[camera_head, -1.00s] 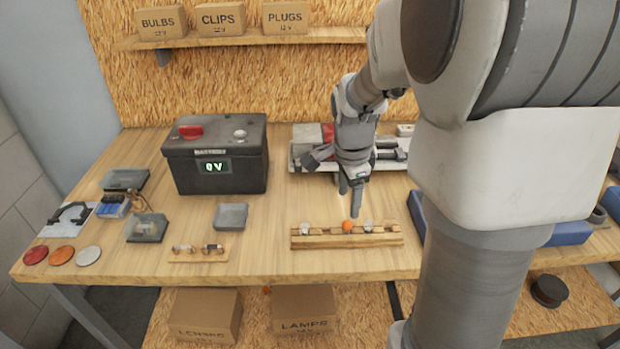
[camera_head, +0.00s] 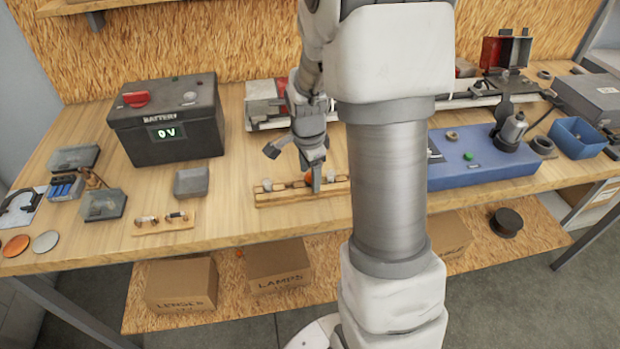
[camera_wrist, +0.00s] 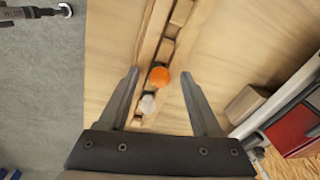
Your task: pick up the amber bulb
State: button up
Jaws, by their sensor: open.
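The amber bulb (camera_head: 308,177) is a small orange ball seated in a wooden rack (camera_head: 285,200) on the workbench. In the wrist view the amber bulb (camera_wrist: 160,77) appears between the two fingertips of my gripper (camera_wrist: 160,72), with a gap on each side. A pale clear bulb (camera_wrist: 148,103) sits beside it in the same rack. In the head view my gripper (camera_head: 311,180) is over the rack and partly covers the amber bulb. The gripper is open and empty. My arm hides the rack's right end in the head view.
A battery box (camera_head: 168,120) reading 0 V stands left of the rack. A grey tray (camera_head: 191,182) and a small wooden fuse holder (camera_head: 161,222) lie closer. A blue unit (camera_head: 480,168) is on the right. Bare wood lies in front of the rack.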

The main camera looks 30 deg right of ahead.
jog(key=c, duration=0.9)
jog(key=shift+c, duration=0.2)
